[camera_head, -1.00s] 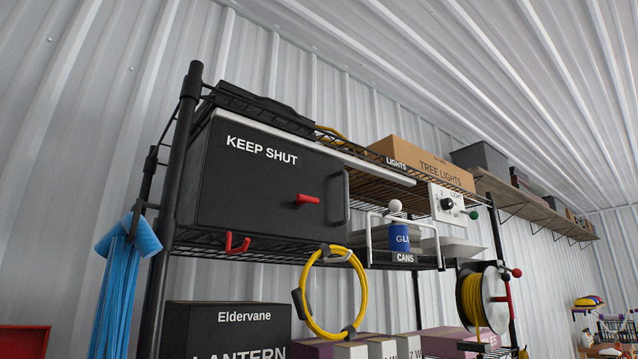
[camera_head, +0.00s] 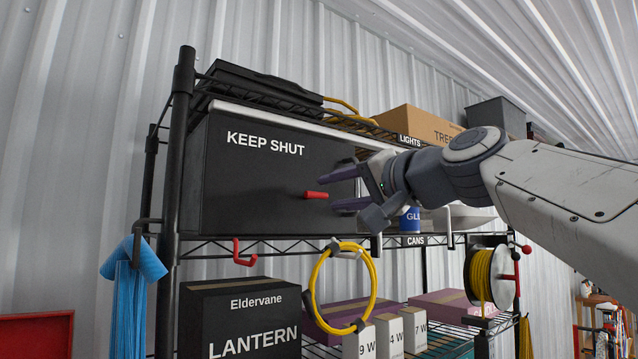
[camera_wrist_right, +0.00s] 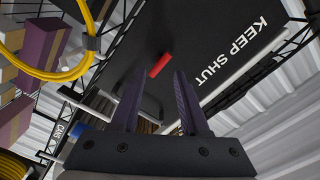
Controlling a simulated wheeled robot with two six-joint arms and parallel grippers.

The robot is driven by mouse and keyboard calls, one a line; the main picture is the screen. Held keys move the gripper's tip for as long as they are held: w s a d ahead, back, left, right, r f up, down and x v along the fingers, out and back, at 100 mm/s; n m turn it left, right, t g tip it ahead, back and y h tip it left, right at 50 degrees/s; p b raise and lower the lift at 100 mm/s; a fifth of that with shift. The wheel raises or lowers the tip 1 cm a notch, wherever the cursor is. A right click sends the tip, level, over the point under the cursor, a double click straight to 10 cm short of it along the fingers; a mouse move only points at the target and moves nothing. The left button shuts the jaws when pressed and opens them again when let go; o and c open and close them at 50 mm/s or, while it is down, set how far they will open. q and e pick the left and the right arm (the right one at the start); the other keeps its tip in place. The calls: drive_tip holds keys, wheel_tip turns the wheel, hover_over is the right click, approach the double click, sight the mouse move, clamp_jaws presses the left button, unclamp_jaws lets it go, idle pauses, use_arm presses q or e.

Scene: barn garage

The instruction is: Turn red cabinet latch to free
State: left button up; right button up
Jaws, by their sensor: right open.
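The red latch (camera_head: 316,195) lies about level on the front of the black cabinet (camera_head: 250,185) marked KEEP SHUT. My right gripper (camera_head: 336,190) comes in from the right, open, with its purple fingers pointing at the latch. In the right wrist view the red latch (camera_wrist_right: 160,65) shows just beyond and between the fingertips (camera_wrist_right: 157,85), with no contact visible. The cabinet's handle is mostly hidden behind my gripper. My left gripper is not in view.
A red hook (camera_head: 245,253) hangs below the cabinet, beside a yellow cable loop (camera_head: 342,285). The blue can (camera_head: 410,220) is partly hidden by my right arm. A black LANTERN box (camera_head: 240,318) stands on the lower shelf. A cable reel (camera_head: 490,275) hangs at right.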

sight(318, 195)
drive_tip(key=p+x, duration=0.1)
drive_tip(key=x, duration=0.3)
drive_tip(key=shift+r, duration=0.1)
drive_tip(key=shift+w+a+p, duration=0.2)
drive_tip(key=shift+w+p, duration=0.05)
drive_tip(key=shift+p, duration=0.1)
drive_tip(key=shift+c, duration=0.3)
